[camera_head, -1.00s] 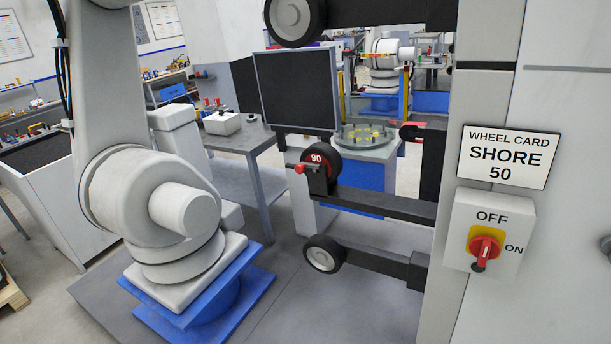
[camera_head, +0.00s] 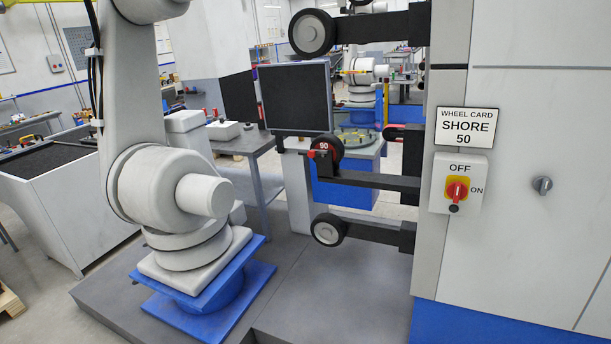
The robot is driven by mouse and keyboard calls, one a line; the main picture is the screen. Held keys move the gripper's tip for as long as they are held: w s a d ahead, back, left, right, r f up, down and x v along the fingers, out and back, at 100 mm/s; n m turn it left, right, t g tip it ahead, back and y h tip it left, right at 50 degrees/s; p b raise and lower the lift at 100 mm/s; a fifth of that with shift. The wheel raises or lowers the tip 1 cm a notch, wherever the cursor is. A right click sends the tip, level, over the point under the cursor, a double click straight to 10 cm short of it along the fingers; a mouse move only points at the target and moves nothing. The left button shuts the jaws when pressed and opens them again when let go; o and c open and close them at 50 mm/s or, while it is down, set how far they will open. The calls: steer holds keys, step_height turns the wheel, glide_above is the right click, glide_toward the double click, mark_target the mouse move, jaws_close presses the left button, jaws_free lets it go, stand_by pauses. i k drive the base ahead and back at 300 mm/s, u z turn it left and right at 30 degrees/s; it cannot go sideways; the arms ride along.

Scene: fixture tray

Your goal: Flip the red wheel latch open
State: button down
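The red wheel latch (camera_head: 313,154) is a small red piece at the left side of a black wheel (camera_head: 330,144) with a red hub marked 90. The wheel sits at the end of the middle dark arm (camera_head: 375,180), which reaches left from the grey cabinet. The latch looks small, and I cannot tell its exact position. My gripper does not show in this view.
Other wheels sit above (camera_head: 312,33) and below (camera_head: 327,230) on similar arms. A wheel card (camera_head: 466,127) reads SHORE 50, above a red-and-yellow switch (camera_head: 457,189) on the cabinet (camera_head: 540,230). A white robot arm (camera_head: 165,190) on a blue base stands left. A dark panel (camera_head: 296,97) stands behind.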

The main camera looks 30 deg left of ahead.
mark_target(311, 154)
steer(key=k, duration=0.4)
steer(key=u, duration=0.55)
steer(key=i, duration=2.15)
steer(key=z, duration=0.5)
